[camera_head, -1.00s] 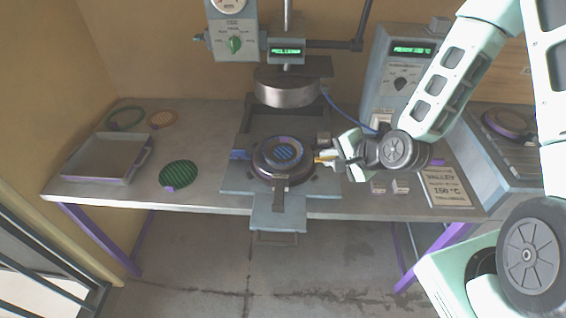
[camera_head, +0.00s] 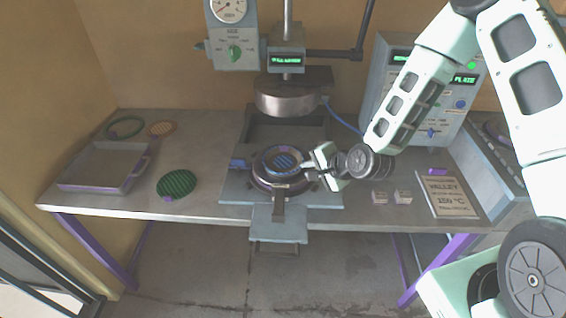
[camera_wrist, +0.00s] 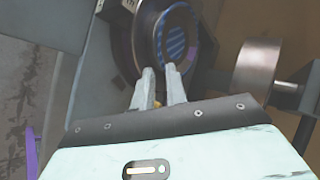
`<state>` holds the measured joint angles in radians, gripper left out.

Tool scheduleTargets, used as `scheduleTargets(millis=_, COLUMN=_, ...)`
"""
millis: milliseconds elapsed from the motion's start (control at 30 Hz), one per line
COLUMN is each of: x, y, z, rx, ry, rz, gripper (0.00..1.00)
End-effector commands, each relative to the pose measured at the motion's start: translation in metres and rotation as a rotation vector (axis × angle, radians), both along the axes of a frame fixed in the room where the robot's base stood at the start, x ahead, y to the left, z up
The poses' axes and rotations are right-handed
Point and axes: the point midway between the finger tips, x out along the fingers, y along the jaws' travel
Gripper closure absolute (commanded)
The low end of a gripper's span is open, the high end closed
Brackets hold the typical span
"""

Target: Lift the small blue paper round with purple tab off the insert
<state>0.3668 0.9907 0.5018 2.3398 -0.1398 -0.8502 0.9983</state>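The small blue paper round (camera_head: 283,161), dark-striped, lies inside the ring-shaped insert (camera_head: 262,176) on the press's lower plate. In the wrist view the round (camera_wrist: 174,42) is seen at a slant, with a purple tab (camera_wrist: 191,52) at its edge. My gripper (camera_head: 306,168) is at the right side of the insert, close to the round's edge. In the wrist view my gripper (camera_wrist: 160,72) has its two fingertips a little apart, with no paper seen between them. They point at the near rim of the insert; whether they touch it I cannot tell.
The round upper press head (camera_head: 285,98) hangs above the insert. A green round (camera_head: 177,184) with a purple tab and a grey tray (camera_head: 85,182) lie to the left. Small blocks (camera_head: 380,197) and a sign (camera_head: 448,194) are at the right. The control box (camera_head: 375,90) stands behind my arm.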

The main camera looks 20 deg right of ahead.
Motion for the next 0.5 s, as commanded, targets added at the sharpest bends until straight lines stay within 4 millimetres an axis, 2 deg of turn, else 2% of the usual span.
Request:
scheduleTargets(millis=333, x=0.029, y=0.017, z=-0.022, rx=0.001, ry=0.002, rz=0.0, gripper=0.86)
scheduleTargets(millis=500, x=0.035, y=0.02, z=-0.03, rx=0.0, ry=0.001, rz=0.001, gripper=0.86)
